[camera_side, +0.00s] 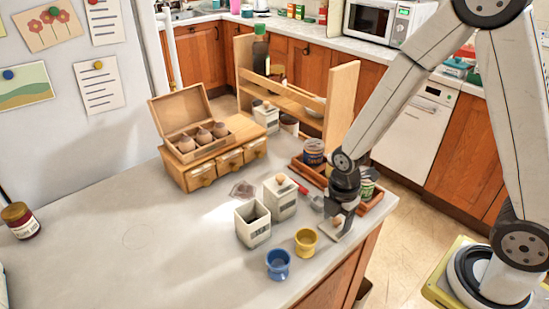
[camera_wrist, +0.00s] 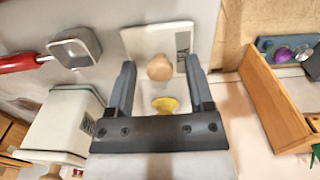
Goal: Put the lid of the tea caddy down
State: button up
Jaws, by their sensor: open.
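The lid (camera_side: 331,232) is a flat white square with a round wooden knob, low over the counter near its right edge. In the wrist view the lid (camera_wrist: 140,42) has a dark label on its right side, and its knob (camera_wrist: 160,67) sits between my fingertips. My gripper (camera_side: 338,212) is open around the knob, pointing down; the wrist view shows a gap on both sides (camera_wrist: 160,80). An open white canister (camera_side: 253,232) with dark contents stands to the left. A second white canister (camera_side: 280,199) has its lid on. The lid's underside is hidden.
A yellow cup (camera_side: 306,244) and a blue cup (camera_side: 278,264) stand near the front edge. A red-handled scoop (camera_wrist: 75,50) lies near the lid. A wooden tray with tins (camera_side: 314,153), a wooden rack (camera_side: 343,105) and a drawer box (camera_side: 213,160) stand behind. The left counter is mostly clear.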

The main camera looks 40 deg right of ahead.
aim_at(341, 219)
jog(key=shift+r, duration=0.15)
notch_tip(341, 219, up, 12)
dwell(0.9)
dwell(0.6)
jog(key=f+m+t, duration=0.1)
jog(key=m, duration=0.5)
jog(key=s+d+f+m, duration=0.1)
jog(key=m, duration=0.5)
jog(key=s+f+m+t, duration=0.1)
jog(key=m, duration=0.5)
jog(key=shift+s+d+f+t, duration=0.15)
jog(key=shift+d+f+t, duration=0.15)
jog(key=shift+f, duration=0.1)
